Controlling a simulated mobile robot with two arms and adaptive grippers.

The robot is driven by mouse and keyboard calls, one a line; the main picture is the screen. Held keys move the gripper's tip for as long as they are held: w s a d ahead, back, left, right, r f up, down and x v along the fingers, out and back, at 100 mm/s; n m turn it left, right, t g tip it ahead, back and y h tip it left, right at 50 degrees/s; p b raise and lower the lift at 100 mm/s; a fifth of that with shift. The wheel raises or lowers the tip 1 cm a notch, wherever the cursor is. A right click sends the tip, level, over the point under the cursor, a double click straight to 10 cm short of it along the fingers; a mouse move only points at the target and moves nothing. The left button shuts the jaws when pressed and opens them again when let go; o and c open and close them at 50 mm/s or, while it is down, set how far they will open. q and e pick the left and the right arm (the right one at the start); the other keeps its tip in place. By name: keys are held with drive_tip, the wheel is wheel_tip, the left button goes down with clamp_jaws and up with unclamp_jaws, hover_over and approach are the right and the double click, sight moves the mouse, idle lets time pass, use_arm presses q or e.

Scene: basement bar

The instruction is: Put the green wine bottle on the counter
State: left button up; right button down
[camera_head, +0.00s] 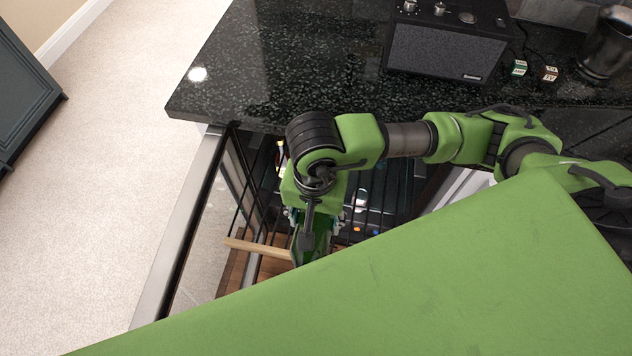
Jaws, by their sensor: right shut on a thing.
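The green wine bottle (318,243) shows only as a dark green piece at my right gripper, mostly hidden by the gripper and by my own green body in front. My right gripper (311,232) points down and is shut on it, in front of the open cooler under the counter. The counter (285,65) is black speckled stone, at the top of the view, beyond and above the gripper. My right arm reaches in from the right across the counter's front edge. My left gripper is not in view.
The cooler door (178,235) stands open left of the gripper. A wooden rack strip (258,249) is close to the gripper. A black speaker (447,45), small boxes (519,68) and a dark metal vessel (608,45) stand on the counter. Its left part is clear.

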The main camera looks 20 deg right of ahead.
drive_tip(key=shift+s+a+r, duration=0.1)
drive_tip(key=shift+s+r, duration=0.1)
drive_tip(key=shift+a, duration=0.25)
drive_tip(key=w+a+r+m+g+y, duration=0.2)
drive_tip(key=w+a+r+m+y, duration=0.5)
drive_tip(key=a, duration=0.5)
drive_tip(key=w+a+r+m+t+y, duration=0.1)
drive_tip(key=w+r+m+t+y, duration=0.5)
drive_tip(key=r, duration=0.4)
drive_tip(key=w+d+r+m+t, duration=0.8)
drive_tip(key=w+d+r+t, duration=0.2)
drive_tip(key=w+r, duration=0.15)
drive_tip(key=w+d+f+b, duration=0.1)
drive_tip(key=w+f, duration=1.1)
drive_tip(key=w, duration=0.1)
drive_tip(key=shift+d+h, duration=0.2)
drive_tip(key=shift+h, duration=0.2)
